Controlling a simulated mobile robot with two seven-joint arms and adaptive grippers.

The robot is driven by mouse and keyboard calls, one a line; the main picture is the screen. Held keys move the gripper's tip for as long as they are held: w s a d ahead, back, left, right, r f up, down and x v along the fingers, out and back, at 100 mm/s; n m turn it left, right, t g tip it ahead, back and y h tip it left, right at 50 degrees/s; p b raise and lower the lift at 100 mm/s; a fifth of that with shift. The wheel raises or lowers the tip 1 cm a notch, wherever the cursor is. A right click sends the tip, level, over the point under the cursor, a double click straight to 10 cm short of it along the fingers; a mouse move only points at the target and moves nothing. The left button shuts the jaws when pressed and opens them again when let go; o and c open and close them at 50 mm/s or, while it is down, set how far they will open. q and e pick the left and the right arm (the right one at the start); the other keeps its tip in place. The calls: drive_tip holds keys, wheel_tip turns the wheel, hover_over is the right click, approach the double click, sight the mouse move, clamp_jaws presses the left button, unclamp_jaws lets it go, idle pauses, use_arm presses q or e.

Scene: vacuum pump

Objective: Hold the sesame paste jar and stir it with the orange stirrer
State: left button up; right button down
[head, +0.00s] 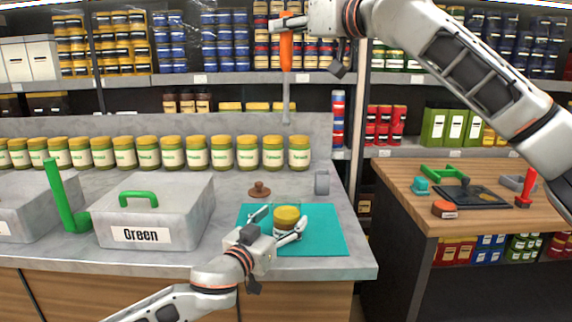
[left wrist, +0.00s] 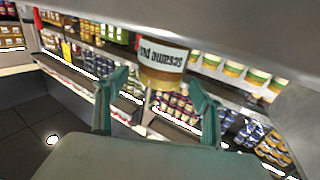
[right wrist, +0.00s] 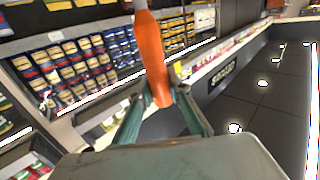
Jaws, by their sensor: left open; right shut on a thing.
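The sesame paste jar (head: 286,219) stands upright on a teal mat (head: 325,240), its top a mustard yellow. My right gripper (head: 284,24) is shut on the orange stirrer (head: 286,52), high above the counter. The stirrer's grey shaft (head: 286,100) hangs straight down, well above and roughly in line with the jar. The orange handle (right wrist: 152,60) shows between the right fingers.
A brown knobbed piece (head: 260,190) and a grey upright piece (head: 321,182) are behind the mat. A grey box marked "Green" (head: 150,215) and a green tool (head: 68,200) stand left. A row of jars (head: 197,152) lines the back. A wooden table (head: 420,205) is right.

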use_arm(q)
drive_tip(key=shift+x, duration=1.4)
drive_tip(key=c, duration=1.5)
use_arm(e)
hover_over(288, 102)
drive_tip(key=a, duration=0.1)
drive_tip(key=f, duration=0.8)
drive_tip(key=shift+w+a+f, duration=0.15)
drive_tip(key=shift+w+f, duration=0.15)
drive_tip(key=shift+w, duration=0.1)
drive_tip(key=f, duration=0.4)
drive_tip(key=d+f, duration=0.1)
drive_tip(key=f, duration=0.2)
drive_tip(key=shift+s, duration=0.2)
wheel_tip(288, 102, down, 11)
